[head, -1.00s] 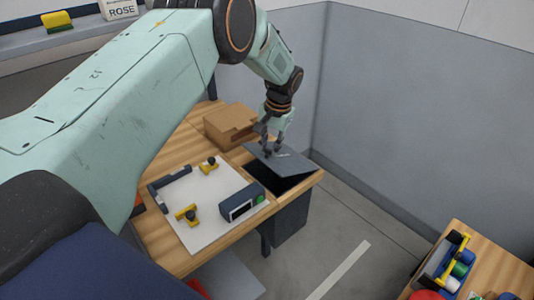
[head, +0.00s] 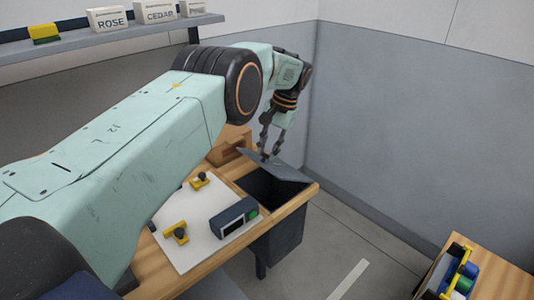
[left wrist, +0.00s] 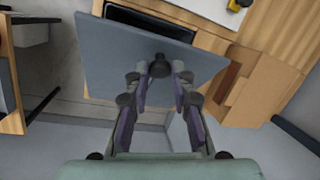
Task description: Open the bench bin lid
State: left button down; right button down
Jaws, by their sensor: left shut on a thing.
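The bench bin lid (head: 288,172) is a grey flat panel, tilted up over the bin in the bench top. The dark opening of the bin (head: 272,190) shows in front of it, and the bin's grey body hangs below the bench edge. My left gripper (head: 265,154) is at the lid's upper face. In the left wrist view my left gripper (left wrist: 158,76) is shut on the dark round knob (left wrist: 159,66) of the lid (left wrist: 112,55). The fingertips hide part of the knob in the head view. My right gripper is not in view.
On the wooden bench (head: 205,262), a white mat (head: 195,222) holds yellow clamps and a dark box-shaped device (head: 233,217). A cardboard box (head: 232,147) stands behind the lid. Grey walls are close behind and right. A second table (head: 500,270) is at lower right.

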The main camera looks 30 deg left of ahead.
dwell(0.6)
pick_arm(q)
jog(key=c, duration=1.1)
grip_release()
jog(key=shift+r, duration=0.1)
jog(key=shift+c, duration=0.2)
notch_tip(320, 180, up, 10)
jog(key=shift+c, duration=0.2)
